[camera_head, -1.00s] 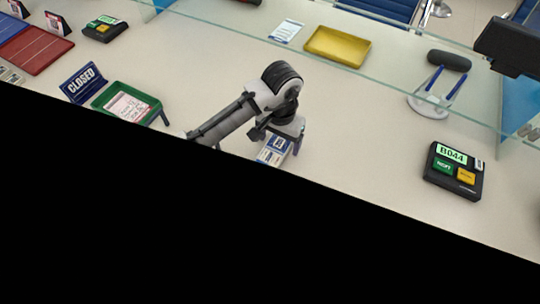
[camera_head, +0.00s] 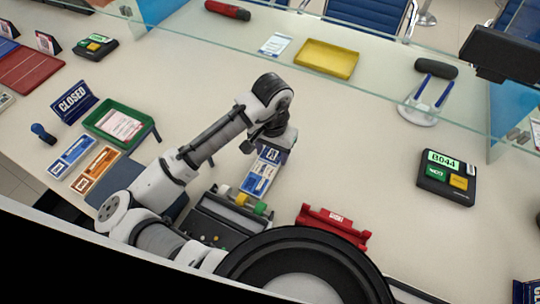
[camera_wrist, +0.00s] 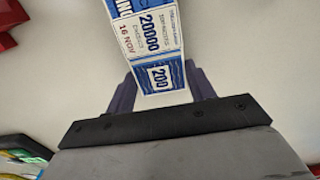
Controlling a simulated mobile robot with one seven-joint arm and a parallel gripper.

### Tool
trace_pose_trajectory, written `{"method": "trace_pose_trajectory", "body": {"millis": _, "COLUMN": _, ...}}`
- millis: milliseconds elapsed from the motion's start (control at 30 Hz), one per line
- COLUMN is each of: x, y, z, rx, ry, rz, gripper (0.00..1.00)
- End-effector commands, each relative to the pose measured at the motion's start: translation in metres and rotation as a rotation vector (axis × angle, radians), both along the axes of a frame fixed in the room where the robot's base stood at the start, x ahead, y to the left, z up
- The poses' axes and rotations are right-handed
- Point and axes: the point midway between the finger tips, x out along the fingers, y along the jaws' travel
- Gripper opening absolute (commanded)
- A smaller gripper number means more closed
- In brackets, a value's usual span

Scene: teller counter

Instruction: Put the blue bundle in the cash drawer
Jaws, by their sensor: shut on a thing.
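The blue bundle (camera_head: 262,176) is a strip of printed blue and white notes. In the wrist view the bundle (camera_wrist: 150,45), marked 20000 and 200, sits between the two dark fingers. My gripper (camera_head: 270,150) is shut on its near end in that view; the gripper also shows in the wrist view (camera_wrist: 162,90). My arm and a large round black part hide some of that box. Whether the bundle touches the counter is unclear.
A red object (camera_head: 335,222) stands right of the box. A second blue item (camera_head: 72,157) and an orange one (camera_head: 96,168) lie at left, near a green tray (camera_head: 143,128). A B044 keypad (camera_head: 447,178) stands at right.

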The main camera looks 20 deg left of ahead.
Motion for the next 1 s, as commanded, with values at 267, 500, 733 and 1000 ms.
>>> {"method": "trace_pose_trajectory", "body": {"millis": 267, "x": 0.001, "y": 0.0, "z": 0.043, "rx": 0.002, "ry": -0.005, "rz": -0.002, "gripper": 0.26}}
{"method": "trace_pose_trajectory", "body": {"millis": 500, "x": 0.001, "y": 0.001, "z": 0.108, "rx": 0.008, "ry": -0.005, "rz": -0.002, "gripper": 0.26}}
{"method": "trace_pose_trajectory", "body": {"millis": 733, "x": 0.001, "y": 0.001, "z": 0.161, "rx": 0.006, "ry": -0.003, "rz": -0.001, "gripper": 0.26}}
{"method": "trace_pose_trajectory", "body": {"millis": 1000, "x": 0.0, "y": 0.0, "z": 0.19, "rx": 0.002, "ry": -0.001, "rz": 0.0, "gripper": 0.26}}
